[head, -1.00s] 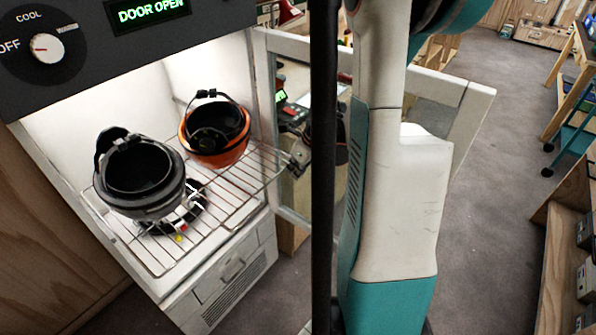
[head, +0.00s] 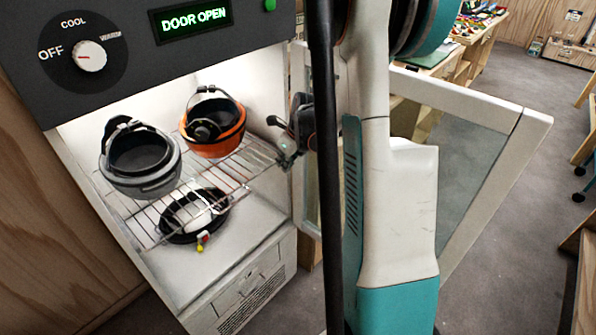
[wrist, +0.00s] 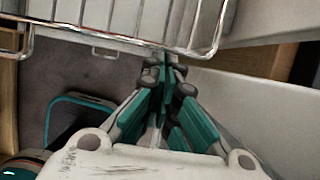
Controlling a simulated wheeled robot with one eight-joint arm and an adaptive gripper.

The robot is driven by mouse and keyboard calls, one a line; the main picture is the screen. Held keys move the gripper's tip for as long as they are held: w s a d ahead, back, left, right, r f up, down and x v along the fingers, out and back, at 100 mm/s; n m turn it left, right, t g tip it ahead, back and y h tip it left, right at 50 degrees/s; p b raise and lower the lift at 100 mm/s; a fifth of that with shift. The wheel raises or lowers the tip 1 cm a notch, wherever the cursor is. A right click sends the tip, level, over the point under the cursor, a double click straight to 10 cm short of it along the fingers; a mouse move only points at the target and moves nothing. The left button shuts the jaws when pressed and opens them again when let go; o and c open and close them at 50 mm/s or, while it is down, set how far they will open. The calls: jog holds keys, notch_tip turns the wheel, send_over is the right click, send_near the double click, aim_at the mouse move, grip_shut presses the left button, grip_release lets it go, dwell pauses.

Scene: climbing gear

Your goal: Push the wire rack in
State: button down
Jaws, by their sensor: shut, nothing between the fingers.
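The wire rack (head: 232,170) sits in the open white cabinet, its front part still over the cabinet floor's front area. A grey helmet (head: 150,180) stands on its left and an orange helmet (head: 222,140) at its back right. My gripper (head: 284,158) is at the right end of the rack's front edge, partly hidden by my arm. In the wrist view my shut gripper (wrist: 168,66) is empty, with its tips at the rack's front bar (wrist: 120,42) near a corner. They look touching, but contact is hard to tell.
The cabinet door (head: 480,105) stands open to the right, behind my arm. A black round item (head: 178,238) with red and yellow bits lies on the cabinet floor below the rack. The control panel (head: 210,45) reads DOOR OPEN.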

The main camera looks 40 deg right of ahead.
aim_at(266, 154)
jog(key=w, duration=0.8)
jog(key=shift+a, duration=0.35)
jog(key=shift+r, duration=0.1)
